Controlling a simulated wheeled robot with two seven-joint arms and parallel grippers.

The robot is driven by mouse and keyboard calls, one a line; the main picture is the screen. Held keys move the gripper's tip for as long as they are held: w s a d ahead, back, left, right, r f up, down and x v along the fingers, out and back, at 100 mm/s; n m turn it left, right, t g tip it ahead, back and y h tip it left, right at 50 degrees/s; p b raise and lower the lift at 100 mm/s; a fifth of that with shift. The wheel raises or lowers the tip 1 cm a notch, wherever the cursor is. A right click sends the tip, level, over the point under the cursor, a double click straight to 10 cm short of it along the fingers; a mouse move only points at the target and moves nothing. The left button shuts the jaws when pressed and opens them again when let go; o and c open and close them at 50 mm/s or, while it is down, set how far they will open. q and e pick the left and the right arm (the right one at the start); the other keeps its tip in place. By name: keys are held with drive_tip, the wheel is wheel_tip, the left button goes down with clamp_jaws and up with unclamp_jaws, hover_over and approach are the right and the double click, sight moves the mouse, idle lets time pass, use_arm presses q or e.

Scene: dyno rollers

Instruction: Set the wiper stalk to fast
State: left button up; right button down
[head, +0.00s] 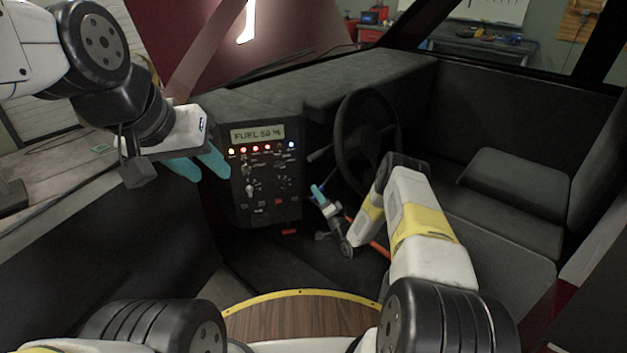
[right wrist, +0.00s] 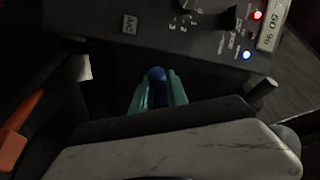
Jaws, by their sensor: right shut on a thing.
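A blue-tipped stalk (right wrist: 157,73), apparently the wiper stalk, sits between the teal fingers of my right gripper (right wrist: 158,90) in the right wrist view. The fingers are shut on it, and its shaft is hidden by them. In the head view my right gripper (head: 318,192) is left of and below the steering wheel (head: 367,130), by the dash panel. The stalk's setting cannot be read. My left gripper (head: 201,166) is open and empty, with its fingers apart, left of the panel.
A grey-tipped stalk (right wrist: 262,92) sits beside the held one; it also shows at the steering column in the head view (head: 319,153). The dash panel (head: 262,178) has lights, knobs and a fuel display. An orange lever (head: 379,248) is beside my right arm.

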drive_tip(key=shift+d+f, duration=0.1)
drive_tip(key=shift+f, duration=0.05)
drive_tip(key=c, duration=1.3)
unclamp_jaws()
drive_tip(key=v, duration=0.7)
drive_tip(key=shift+s, duration=0.35)
drive_tip(key=shift+d, duration=0.15)
